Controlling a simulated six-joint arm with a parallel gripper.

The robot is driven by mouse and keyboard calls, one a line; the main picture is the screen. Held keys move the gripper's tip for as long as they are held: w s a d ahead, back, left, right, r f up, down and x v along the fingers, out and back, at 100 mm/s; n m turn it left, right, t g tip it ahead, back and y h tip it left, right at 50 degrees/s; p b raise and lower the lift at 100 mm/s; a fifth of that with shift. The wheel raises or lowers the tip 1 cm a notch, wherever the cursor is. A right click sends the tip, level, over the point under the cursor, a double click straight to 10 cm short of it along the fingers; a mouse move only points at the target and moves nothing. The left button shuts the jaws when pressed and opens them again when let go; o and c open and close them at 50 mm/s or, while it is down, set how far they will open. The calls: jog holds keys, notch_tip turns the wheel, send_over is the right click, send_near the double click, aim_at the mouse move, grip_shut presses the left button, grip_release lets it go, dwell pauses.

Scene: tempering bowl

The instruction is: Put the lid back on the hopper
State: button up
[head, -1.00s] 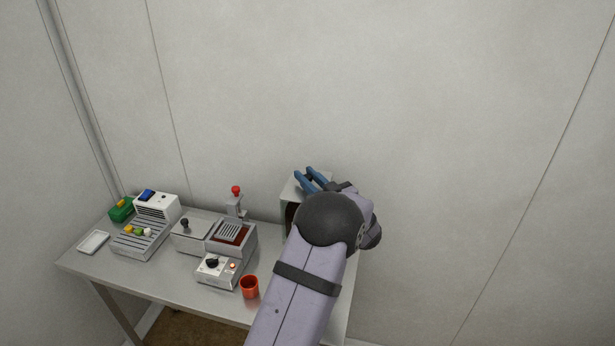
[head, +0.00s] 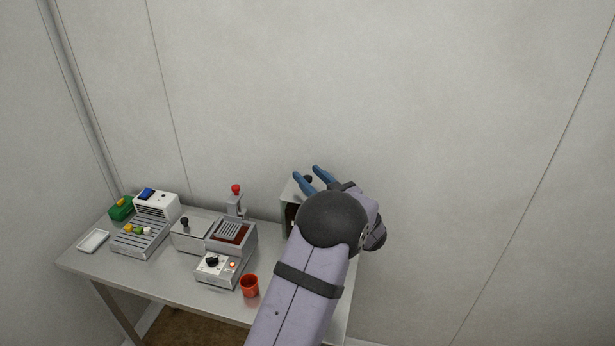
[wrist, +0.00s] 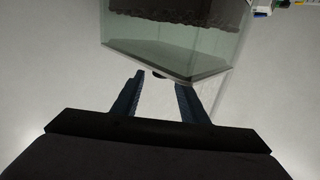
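The hopper (head: 286,212) is a pale box with dark contents at the right end of the table, partly hidden behind my arm. In the wrist view, where it looks inverted, its clear walls (wrist: 165,50) show dark material inside. A thin pale lid (wrist: 205,74) appears to lie across its end nearest my fingers, though whether it is fully seated I cannot tell. A dark knob (head: 308,179) shows between the fingers; it also shows in the wrist view (wrist: 158,74). My gripper (head: 307,172) is open, its blue fingers apart on either side of the knob.
To the left stand a grey machine (head: 215,268) with a dial, a red-knobbed lever (head: 236,190), and a ribbed rack (head: 140,240) with small coloured pieces. A white dish (head: 93,241) lies at far left. The wall is close behind.

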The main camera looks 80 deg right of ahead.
jog(key=b+v, duration=0.1)
jog(key=v, duration=0.5)
jog(key=shift+a+b, duration=0.1)
jog(key=shift+b, duration=0.3)
